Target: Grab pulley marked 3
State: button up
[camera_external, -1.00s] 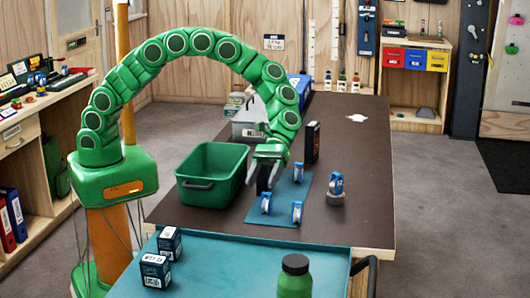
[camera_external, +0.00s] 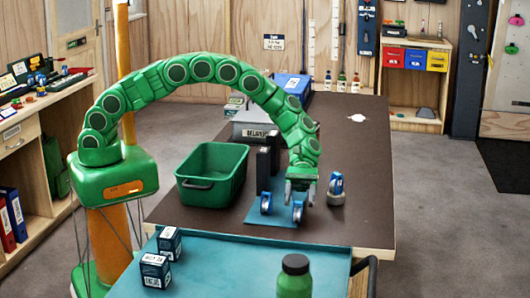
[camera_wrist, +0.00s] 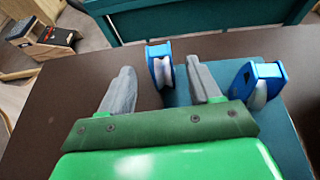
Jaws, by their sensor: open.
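Blue pulleys with pale wheels stand near the front of the dark table. One pulley (camera_external: 297,212) is just in front of my gripper (camera_external: 300,196). In the wrist view a pulley (camera_wrist: 153,70) lies between the fingertips of my open gripper (camera_wrist: 165,85), nearer the right finger, with nothing clamped. A second pulley (camera_external: 266,203) stands to its left on the blue mat; in the wrist view it is at the right (camera_wrist: 257,84), outside the jaws. A third blue item (camera_external: 336,188), perhaps a pulley, stands to the right of the mat. No number is readable on any pulley.
A green bin (camera_external: 212,180) stands left of the blue mat (camera_external: 257,217). Dark upright boxes (camera_external: 263,162) stand behind the pulleys. A teal tray (camera_external: 225,268) with small boxes and a green bottle (camera_external: 294,278) is in front. The table's right side is mostly clear.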

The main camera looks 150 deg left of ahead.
aim_at(297, 213)
jog(key=shift+x, duration=2.95)
jog(key=shift+d+r, duration=0.1)
jog(key=shift+r, duration=0.05)
jog(key=c, duration=1.1)
